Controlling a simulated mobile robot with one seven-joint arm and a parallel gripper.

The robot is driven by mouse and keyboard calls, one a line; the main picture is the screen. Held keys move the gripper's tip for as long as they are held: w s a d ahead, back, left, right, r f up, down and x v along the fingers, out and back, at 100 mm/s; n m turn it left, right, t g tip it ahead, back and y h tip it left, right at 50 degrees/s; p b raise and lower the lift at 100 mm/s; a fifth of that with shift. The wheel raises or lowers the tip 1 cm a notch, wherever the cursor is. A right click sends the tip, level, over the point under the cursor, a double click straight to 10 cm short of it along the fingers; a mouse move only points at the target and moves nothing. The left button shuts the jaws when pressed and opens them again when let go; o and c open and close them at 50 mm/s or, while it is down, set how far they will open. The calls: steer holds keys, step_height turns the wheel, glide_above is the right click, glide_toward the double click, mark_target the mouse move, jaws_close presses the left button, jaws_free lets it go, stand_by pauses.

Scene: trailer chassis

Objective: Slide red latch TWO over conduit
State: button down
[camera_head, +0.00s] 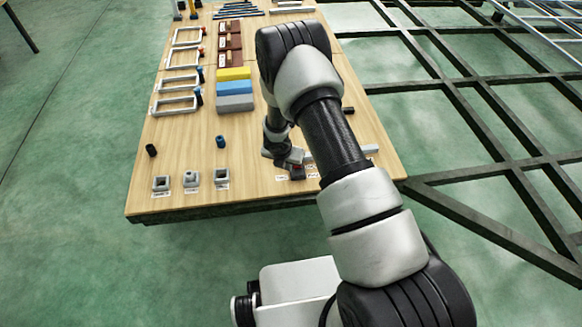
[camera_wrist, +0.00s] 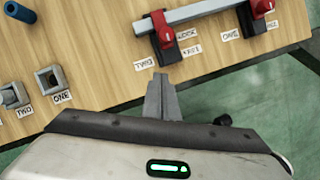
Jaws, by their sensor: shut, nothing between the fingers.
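A red latch (camera_wrist: 162,28) stands on a black base near the middle top of the wrist view. A label (camera_wrist: 145,64) beside it seems to read TWO. A grey conduit bar (camera_wrist: 204,10) runs from this latch toward a second red latch (camera_wrist: 262,8) at upper right. My gripper (camera_wrist: 161,80) is shut and empty. Its fingertips point at the first latch's black base and appear just short of it; I cannot tell whether they touch. In the head view, red (camera_head: 298,168) shows at the gripper's end, and my arm hides most of the conduit.
Small square grey sockets (camera_wrist: 50,80) and a blue cylinder (camera_wrist: 18,11) stand left on the wooden table (camera_head: 180,120). Brown, yellow, blue and grey blocks (camera_head: 235,88) lie farther back. A dark chassis frame (camera_head: 480,115) is to the right. The table's front edge is close.

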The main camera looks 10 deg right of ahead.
steer(key=shift+v, duration=1.85)
steer(key=s+d+r+m, duration=0.15)
steer(key=r+m, duration=0.25)
steer(key=r, duration=0.6)
steer(key=d+r+m+t+h, duration=0.1)
steer(key=d+r+m, duration=0.3)
steer(key=r, duration=0.5)
steer(key=s+d+r+m, duration=0.15)
steer(key=r+m, duration=0.35)
steer(key=r, duration=0.5)
steer(key=s+d+r+m, duration=0.2)
steer(key=s+r+m, duration=0.8)
steer(key=s+r, duration=0.3)
steer(key=s+a+r+m+t+y, duration=0.15)
steer(key=s+m, duration=0.25)
steer(key=s, duration=0.4)
steer(key=s+a+r+m+g+y, duration=0.1)
steer(key=s+a+r+m+y, duration=0.2)
steer(key=s, duration=0.4)
step_height(320, 180, up, 19)
steer(key=h+p, duration=0.1)
steer(key=p, duration=1.9)
steer(key=shift+m, duration=0.3)
steer(key=shift+h, duration=0.25)
